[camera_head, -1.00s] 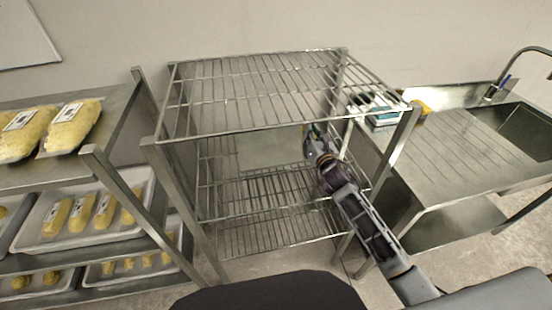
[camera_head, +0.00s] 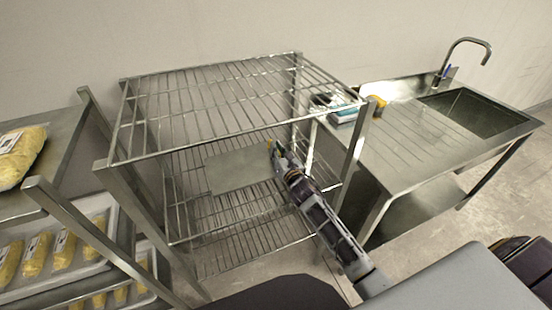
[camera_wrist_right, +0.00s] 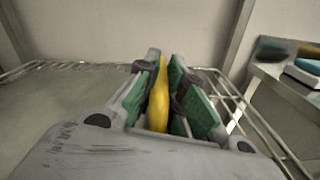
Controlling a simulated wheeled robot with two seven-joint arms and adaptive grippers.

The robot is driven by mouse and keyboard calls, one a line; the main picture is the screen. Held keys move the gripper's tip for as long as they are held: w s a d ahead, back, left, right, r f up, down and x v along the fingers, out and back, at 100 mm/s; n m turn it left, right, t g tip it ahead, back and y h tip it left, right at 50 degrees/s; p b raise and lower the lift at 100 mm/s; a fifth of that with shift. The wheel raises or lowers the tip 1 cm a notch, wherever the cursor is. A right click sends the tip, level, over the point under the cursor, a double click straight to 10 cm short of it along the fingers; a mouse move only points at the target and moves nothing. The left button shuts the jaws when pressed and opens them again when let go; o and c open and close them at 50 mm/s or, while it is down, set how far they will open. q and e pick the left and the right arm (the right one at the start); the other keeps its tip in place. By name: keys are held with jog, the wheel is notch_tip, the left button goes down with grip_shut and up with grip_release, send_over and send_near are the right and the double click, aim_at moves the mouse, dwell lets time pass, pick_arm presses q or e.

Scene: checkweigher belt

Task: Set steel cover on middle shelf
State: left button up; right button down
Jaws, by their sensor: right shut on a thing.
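The steel cover (camera_head: 235,170) is a flat, plain grey plate at the middle level of the wire rack, inside its frame. In the right wrist view it fills the left side (camera_wrist_right: 60,108), with shelf wires beyond it. My right gripper (camera_head: 276,149) reaches into the rack at the cover's right side, below the top shelf. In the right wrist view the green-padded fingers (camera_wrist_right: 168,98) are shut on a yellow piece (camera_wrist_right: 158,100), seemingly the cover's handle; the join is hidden. I cannot tell whether the cover rests on the wires or hangs just above. My left gripper is out of view.
The rack's wire top shelf (camera_head: 230,95) lies above my right arm, with a front right post (camera_head: 356,150) close beside it. A steel sink table (camera_head: 430,140) stands right. A rack with trays of yellow packed food (camera_head: 32,255) stands left.

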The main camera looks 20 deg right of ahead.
jog(key=shift+r, duration=0.1)
jog(key=shift+f, duration=1.2)
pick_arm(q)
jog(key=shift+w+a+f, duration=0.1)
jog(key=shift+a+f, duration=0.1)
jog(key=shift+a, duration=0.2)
pick_arm(e)
jog(key=shift+f, duration=0.6)
jog(key=c, duration=1.9)
grip_release()
jog(key=shift+f, duration=0.2)
jog(key=o, duration=0.3)
jog(key=shift+o, duration=0.4)
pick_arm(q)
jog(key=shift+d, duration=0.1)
pick_arm(e)
jog(key=shift+s, duration=0.15)
